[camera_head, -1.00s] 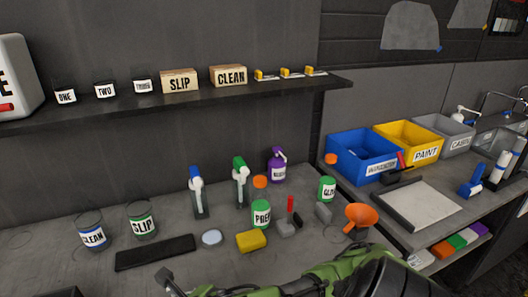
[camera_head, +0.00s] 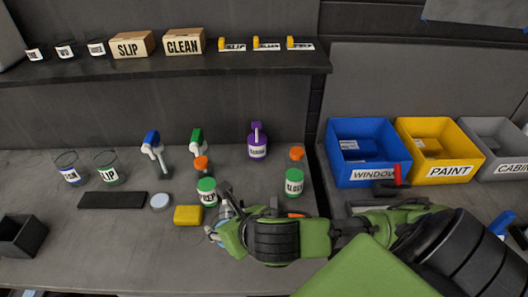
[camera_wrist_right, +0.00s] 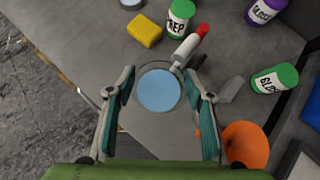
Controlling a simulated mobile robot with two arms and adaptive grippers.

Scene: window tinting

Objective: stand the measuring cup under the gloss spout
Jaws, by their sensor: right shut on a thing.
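My right gripper (camera_head: 222,212) is over the front of the bench, left of the gloss bottle, with its arm coming in from the right. In the right wrist view its two teal-padded fingers (camera_wrist_right: 160,98) are closed on the sides of the clear round measuring cup, which shows light blue inside (camera_wrist_right: 160,90). The gloss bottle (camera_head: 294,183), green with an orange top, stands to the right of the gripper; it also shows in the wrist view (camera_wrist_right: 272,82). The cup is apart from it. I cannot make out a separate spout. My left gripper is not in view.
The prep bottle (camera_head: 207,193) stands close behind the gripper, with a yellow sponge (camera_head: 188,215) left of it. In the wrist view an orange funnel (camera_wrist_right: 246,143) and a red-tipped tool (camera_wrist_right: 190,45) are near the cup. A purple bottle (camera_head: 257,147) stands farther back.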

